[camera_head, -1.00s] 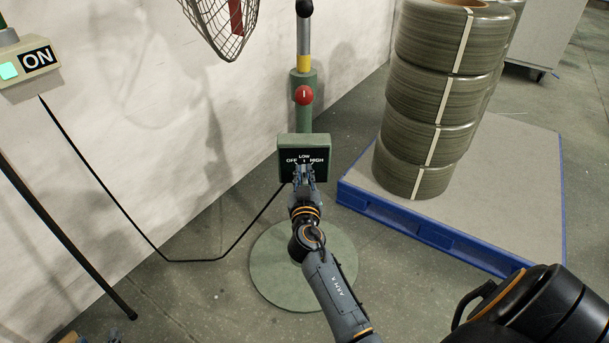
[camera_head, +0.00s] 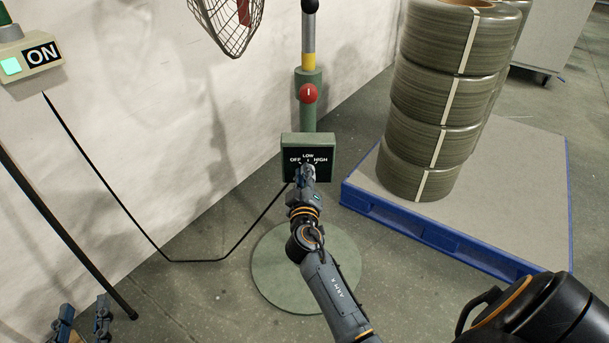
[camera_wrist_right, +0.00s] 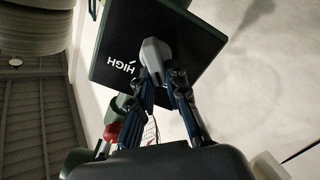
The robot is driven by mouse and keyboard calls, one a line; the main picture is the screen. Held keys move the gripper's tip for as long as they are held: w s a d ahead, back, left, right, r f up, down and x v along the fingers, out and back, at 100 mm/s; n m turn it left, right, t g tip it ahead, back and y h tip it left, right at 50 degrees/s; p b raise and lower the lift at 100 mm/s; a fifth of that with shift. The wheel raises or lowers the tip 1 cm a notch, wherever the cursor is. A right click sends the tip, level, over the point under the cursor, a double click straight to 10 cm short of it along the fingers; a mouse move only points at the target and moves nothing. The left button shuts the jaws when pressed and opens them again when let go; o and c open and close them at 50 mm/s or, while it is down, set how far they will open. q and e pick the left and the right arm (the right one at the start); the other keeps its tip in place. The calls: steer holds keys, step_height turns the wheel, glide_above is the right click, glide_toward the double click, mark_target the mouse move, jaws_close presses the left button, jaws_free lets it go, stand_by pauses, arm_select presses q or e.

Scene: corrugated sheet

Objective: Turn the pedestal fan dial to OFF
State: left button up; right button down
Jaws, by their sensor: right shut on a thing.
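The fan's control box (camera_head: 322,141) has a black face marked OFF on the left, LOW at the top and HIGH on the right. My right gripper (camera_head: 307,173) is in front of it and hides the lower face. In the right wrist view, the grey dial (camera_wrist_right: 153,54) sits between the fingertips of my right gripper (camera_wrist_right: 164,77), which is shut on it. I cannot tell which mark the dial points at. My left gripper (camera_head: 84,318) is at the bottom left, far from the box, with its fingers apart and empty.
A blue-edged pallet (camera_head: 450,239) with stacked coils (camera_head: 435,130) stands right.

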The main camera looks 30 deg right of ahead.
steer(key=shift+r, duration=0.1)
stand_by(0.3)
steer(key=c, duration=1.3)
jaws_free()
steer(key=shift+a, duration=0.1)
steer(key=v, duration=0.7)
steer(key=shift+s+a, duration=0.1)
steer(key=shift+s, duration=0.1)
